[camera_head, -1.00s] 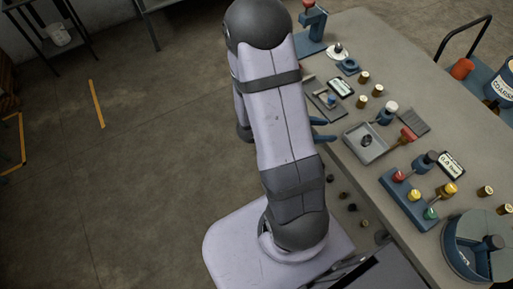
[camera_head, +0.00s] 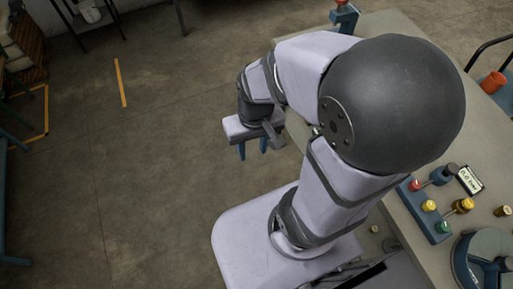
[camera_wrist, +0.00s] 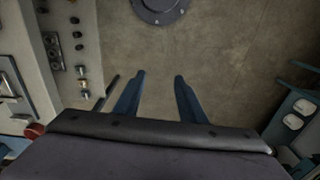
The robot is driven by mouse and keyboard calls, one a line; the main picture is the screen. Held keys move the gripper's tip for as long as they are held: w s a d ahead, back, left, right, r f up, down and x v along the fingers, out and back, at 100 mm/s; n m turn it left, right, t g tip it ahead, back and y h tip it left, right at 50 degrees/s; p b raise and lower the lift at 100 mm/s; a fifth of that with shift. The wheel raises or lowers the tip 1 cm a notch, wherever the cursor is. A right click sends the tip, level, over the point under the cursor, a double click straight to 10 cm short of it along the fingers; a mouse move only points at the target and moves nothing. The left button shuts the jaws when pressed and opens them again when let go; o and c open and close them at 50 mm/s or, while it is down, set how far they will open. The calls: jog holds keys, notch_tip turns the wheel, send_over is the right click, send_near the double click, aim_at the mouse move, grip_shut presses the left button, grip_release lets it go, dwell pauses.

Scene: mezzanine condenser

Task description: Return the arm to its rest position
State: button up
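My gripper (camera_head: 253,149) hangs beside the workbench in the head view, its blue fingers pointing down over bare floor. In the wrist view my gripper (camera_wrist: 160,88) shows two blue fingers spread apart with nothing between them, only concrete floor beyond. My arm is folded, with its large dark elbow joint high and close to the head camera, hiding much of the bench.
The floor (camera_head: 130,180) at left is open.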

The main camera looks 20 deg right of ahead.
jog(key=shift+s+d+r, duration=0.2)
jog(key=shift+s+d, duration=0.15)
jog(key=shift+s, duration=0.25)
notch_tip(320, 180, down, 41)
jog(key=b, duration=4.1)
